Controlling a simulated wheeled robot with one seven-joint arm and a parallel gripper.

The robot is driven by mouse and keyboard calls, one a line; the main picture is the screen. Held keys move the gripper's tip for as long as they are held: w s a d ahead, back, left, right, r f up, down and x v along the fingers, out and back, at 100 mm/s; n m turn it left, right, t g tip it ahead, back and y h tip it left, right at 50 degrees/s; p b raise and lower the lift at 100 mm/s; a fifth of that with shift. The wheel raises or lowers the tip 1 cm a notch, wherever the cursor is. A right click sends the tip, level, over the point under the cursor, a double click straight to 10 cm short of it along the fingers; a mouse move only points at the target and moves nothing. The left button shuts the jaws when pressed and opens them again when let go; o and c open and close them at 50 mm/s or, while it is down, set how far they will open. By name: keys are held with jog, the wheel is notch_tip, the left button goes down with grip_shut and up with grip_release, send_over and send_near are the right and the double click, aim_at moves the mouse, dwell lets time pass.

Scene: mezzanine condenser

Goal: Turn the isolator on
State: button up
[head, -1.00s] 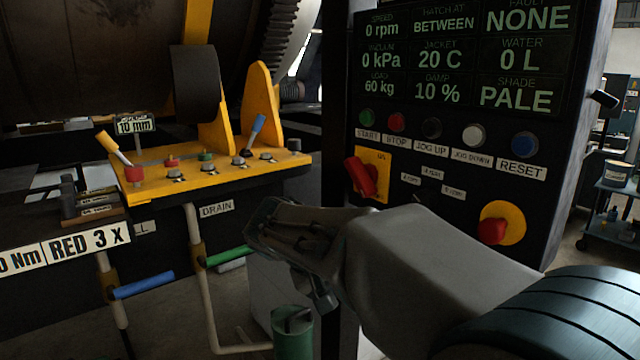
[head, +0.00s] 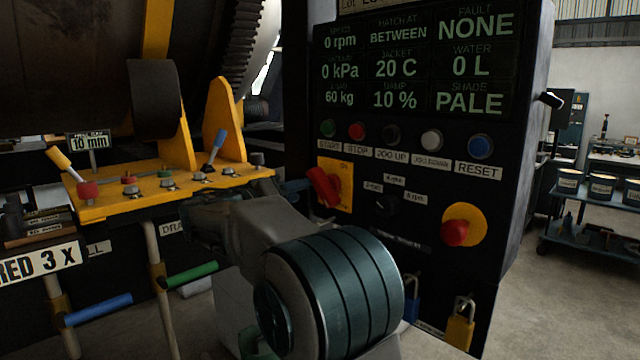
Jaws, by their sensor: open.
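The isolator is a red handle (head: 323,187) on a yellow plate (head: 345,180), at the left edge of the black control panel, below the START button. The handle slants from upper left to lower right. Small lettering near the top of the plate is too small to read surely. My gripper (head: 218,212) is open, to the left of the isolator and a little lower, apart from the handle. It is dark against the yellow bench, and its fingertips are hard to make out. My wrist hides the area below the isolator.
A red stop knob on a yellow disc (head: 455,231), a black selector (head: 385,204) and a row of buttons share the panel. Padlocks (head: 460,325) hang below. A yellow bracket bench (head: 110,208) with levers stands left, close to my gripper. Open floor lies right of the panel.

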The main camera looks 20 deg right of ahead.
aim_at(316, 186)
jog(key=p+x, duration=0.1)
jog(key=x, duration=0.7)
jog(key=shift+a, duration=0.1)
grip_shut()
